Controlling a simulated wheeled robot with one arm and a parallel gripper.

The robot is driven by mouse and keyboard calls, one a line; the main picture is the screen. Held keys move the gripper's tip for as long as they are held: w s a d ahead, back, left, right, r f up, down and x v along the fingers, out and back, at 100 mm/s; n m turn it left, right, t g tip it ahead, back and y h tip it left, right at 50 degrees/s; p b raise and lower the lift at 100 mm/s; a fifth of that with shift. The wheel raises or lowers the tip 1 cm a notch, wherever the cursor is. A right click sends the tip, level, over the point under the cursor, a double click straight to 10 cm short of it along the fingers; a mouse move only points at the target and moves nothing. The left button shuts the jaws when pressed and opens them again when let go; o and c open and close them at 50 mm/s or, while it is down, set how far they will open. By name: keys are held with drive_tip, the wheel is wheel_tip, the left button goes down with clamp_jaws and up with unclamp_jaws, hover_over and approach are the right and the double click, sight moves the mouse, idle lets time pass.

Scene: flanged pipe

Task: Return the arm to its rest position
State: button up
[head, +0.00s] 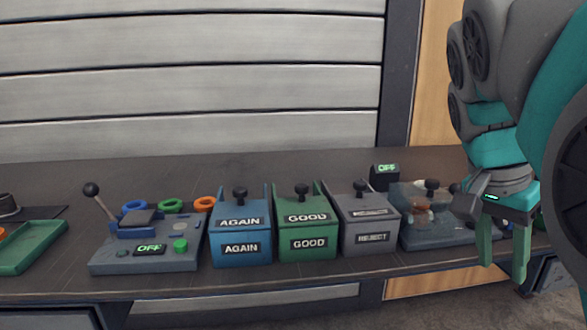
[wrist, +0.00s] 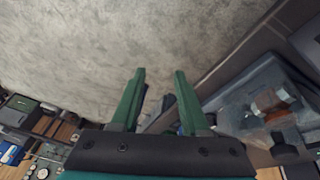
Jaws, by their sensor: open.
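My gripper (head: 503,262) hangs at the right of the head view, fingers pointing down, in front of the bench's right end. Its two green fingers are apart with nothing between them. In the wrist view my gripper (wrist: 160,75) is also open and empty, with grey floor beyond the fingertips. My grey and teal arm fills the right side of the head view and hides part of the bench there.
The dark bench (head: 330,163) carries a lever device (head: 150,255) with an OFF display, a blue AGAIN box (head: 240,255), a green GOOD box (head: 307,252), a grey REJECT box (head: 370,243) and a clear-covered unit (head: 425,205). A green tray (head: 35,245) lies at left.

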drive_tip(key=s+a+f+n+y, duration=0.1)
drive_tip(key=s+a+f+n, duration=0.3)
drive_tip(key=f, duration=0.4)
drive_tip(key=s+a+f+n+g+y, duration=0.1)
drive_tip(key=s+a+f+n, duration=0.3)
drive_tip(key=f, duration=0.5)
drive_tip(key=s+a+f+n+g+y, duration=0.1)
drive_tip(key=s+a+f+n, duration=0.3)
drive_tip(key=a+f, duration=0.3)
drive_tip(key=shift+s+a+f+n+y, duration=0.35)
drive_tip(key=shift+f+n, duration=0.25)
drive_tip(key=shift+f, duration=0.2)
